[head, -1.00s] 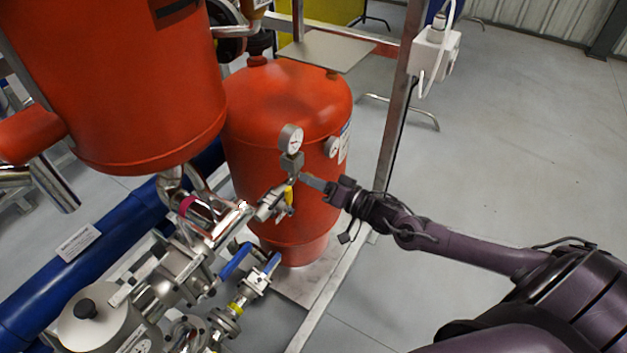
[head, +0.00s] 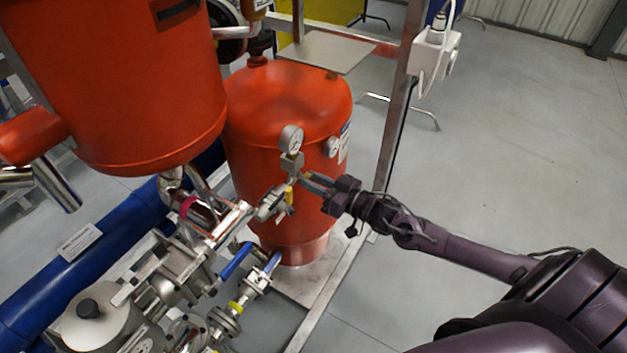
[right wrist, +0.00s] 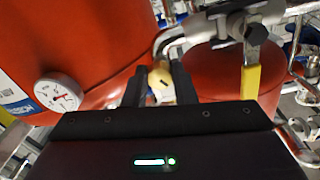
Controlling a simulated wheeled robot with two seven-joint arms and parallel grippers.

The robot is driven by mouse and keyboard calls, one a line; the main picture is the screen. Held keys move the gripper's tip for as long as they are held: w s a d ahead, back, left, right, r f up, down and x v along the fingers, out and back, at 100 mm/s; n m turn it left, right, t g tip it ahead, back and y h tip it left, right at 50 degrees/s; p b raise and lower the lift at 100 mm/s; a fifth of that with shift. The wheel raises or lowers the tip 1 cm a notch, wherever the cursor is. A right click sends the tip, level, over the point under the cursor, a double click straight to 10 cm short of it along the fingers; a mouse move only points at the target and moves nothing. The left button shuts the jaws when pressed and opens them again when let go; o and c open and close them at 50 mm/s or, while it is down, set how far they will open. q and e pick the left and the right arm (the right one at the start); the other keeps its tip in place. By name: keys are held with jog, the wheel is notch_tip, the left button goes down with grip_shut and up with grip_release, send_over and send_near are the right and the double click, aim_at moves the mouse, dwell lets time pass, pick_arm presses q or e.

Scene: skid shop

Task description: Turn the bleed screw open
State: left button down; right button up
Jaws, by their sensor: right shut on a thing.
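The bleed screw (right wrist: 160,80) shows in the right wrist view as a small pale brass-coloured head with a dark mark, between my two dark fingers. My right gripper (head: 303,178) is shut on it, reaching in from the right just below the pressure gauge fitting. Its fingers (right wrist: 159,88) stand on either side of the screw head. In the head view the screw is too small and too covered by the fingertips to make out. My left gripper is not in view.
A round gauge (head: 291,139) sits just above the fingertips. The red tank (head: 270,110) stands right behind. A metal frame post (head: 392,130) rises behind my right forearm. The floor at right is clear.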

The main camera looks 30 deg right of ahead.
jog(key=n, duration=0.7)
jog(key=shift+n+b, duration=0.3)
jog(key=shift+b, duration=0.1)
jog(key=n+b, duration=0.1)
jog(key=n, duration=0.6)
jog(key=shift+d+n+y+b, duration=0.1)
jog(key=shift+n+y+b, duration=0.2)
jog(key=shift+b, duration=0.1)
jog(key=n+b, duration=0.5)
jog(key=n, duration=0.9)
jog(key=shift+g, duration=0.4)
